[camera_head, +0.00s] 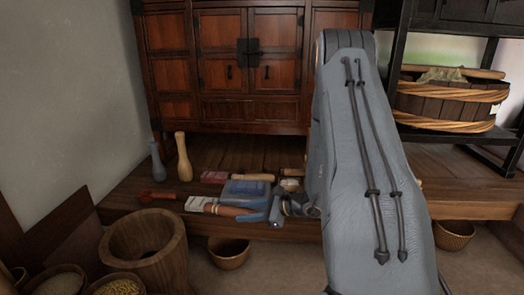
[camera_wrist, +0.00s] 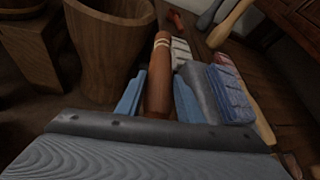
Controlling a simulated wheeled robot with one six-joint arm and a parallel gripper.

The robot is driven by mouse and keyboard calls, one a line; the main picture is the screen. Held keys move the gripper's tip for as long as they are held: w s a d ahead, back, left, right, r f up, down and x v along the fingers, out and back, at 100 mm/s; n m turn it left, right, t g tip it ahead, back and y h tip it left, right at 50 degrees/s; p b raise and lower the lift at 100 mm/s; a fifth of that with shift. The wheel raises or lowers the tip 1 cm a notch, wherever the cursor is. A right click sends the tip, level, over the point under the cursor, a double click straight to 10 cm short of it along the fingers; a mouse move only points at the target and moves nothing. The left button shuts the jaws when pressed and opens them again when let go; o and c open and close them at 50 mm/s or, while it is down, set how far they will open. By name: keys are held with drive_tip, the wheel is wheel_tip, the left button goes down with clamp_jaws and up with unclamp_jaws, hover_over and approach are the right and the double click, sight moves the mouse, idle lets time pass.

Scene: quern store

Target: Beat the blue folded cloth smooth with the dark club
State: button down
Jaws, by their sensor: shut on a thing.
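The blue folded cloth (camera_head: 245,188) lies on the low wooden platform, and its patterned layers show in the wrist view (camera_wrist: 232,97). A dark reddish-brown club (camera_head: 226,209) with pale bands lies between my gripper's fingers, and it points away from me in the wrist view (camera_wrist: 160,72). My gripper (camera_wrist: 158,84) is shut on this club, with one blue finger on each side. The club is beside the cloth, to its left in the wrist view. I cannot tell whether the club touches the platform. My arm hides part of the platform's right side.
A pale striped cloth (camera_head: 196,203), a red cloth (camera_head: 214,177) and a pale club (camera_head: 251,177) lie near the blue cloth. A grey club (camera_head: 157,160) and a pale club (camera_head: 183,157) stand upright behind. A wooden mortar (camera_head: 145,262) and a bowl (camera_head: 230,256) stand in front.

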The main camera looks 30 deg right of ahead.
sight(260, 186)
drive_tip(key=shift+w+d+r+m+t+h+p, duration=0.3)
drive_tip(key=shift+w+d+r+m+h+p, duration=0.25)
drive_tip(key=shift+w+d+r+p, duration=1.15)
drive_tip(key=shift+w+d+r+m+t+h+p, duration=0.4)
drive_tip(key=shift+w+d+r+p, duration=0.65)
drive_tip(key=shift+w+d, duration=1.1)
drive_tip(key=shift+w+d+r+m+t+h+p, duration=0.2)
drive_tip(key=shift+w+d+r+m+h+p, duration=0.65)
drive_tip(key=shift+w+d+p, duration=1.05)
drive_tip(key=shift+s+r, duration=0.1)
drive_tip(key=shift+r, duration=0.1)
drive_tip(key=shift+f+b, duration=1.25)
drive_tip(key=shift+f, duration=0.4)
drive_tip(key=shift+f, duration=0.15)
drive_tip(key=shift+r+p, duration=0.9)
drive_tip(key=shift+r, duration=1.1)
drive_tip(key=shift+f, duration=0.2)
